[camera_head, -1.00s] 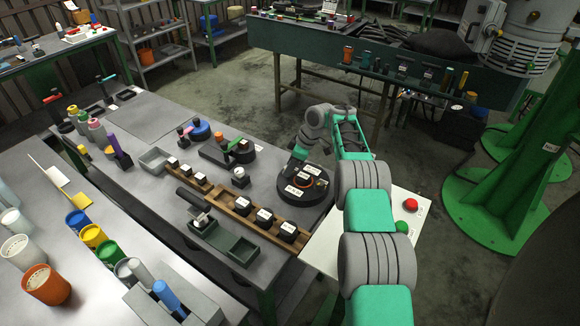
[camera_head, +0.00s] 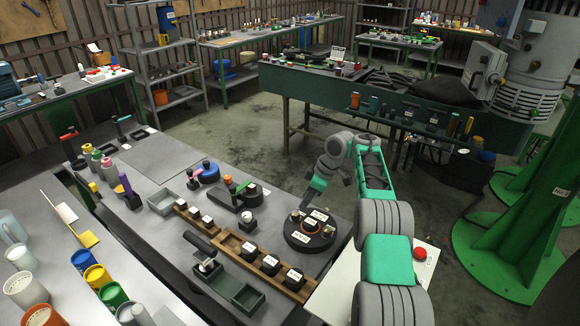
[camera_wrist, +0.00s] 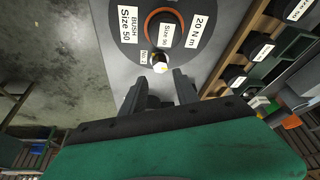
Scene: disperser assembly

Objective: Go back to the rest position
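My gripper (camera_wrist: 160,92) is open in the wrist view, its two dark fingers apart with nothing between them. In the head view my gripper (camera_head: 308,203) points down just behind the round black fixture (camera_head: 310,248). The fixture carries white labels and an orange ring (camera_wrist: 150,22); in the wrist view the labels read "BUSH Size 50" and "20 N m". A small bright metal piece (camera_wrist: 160,62) stands at the fixture's near edge, just beyond my fingertips and apart from them.
A wooden rack (camera_head: 230,241) with several black labelled parts lies left of the fixture. A green tray (camera_head: 240,297) sits in front of it. A white panel with a red button (camera_head: 420,253) is at right. A green bench (camera_head: 310,87) stands behind, across open floor.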

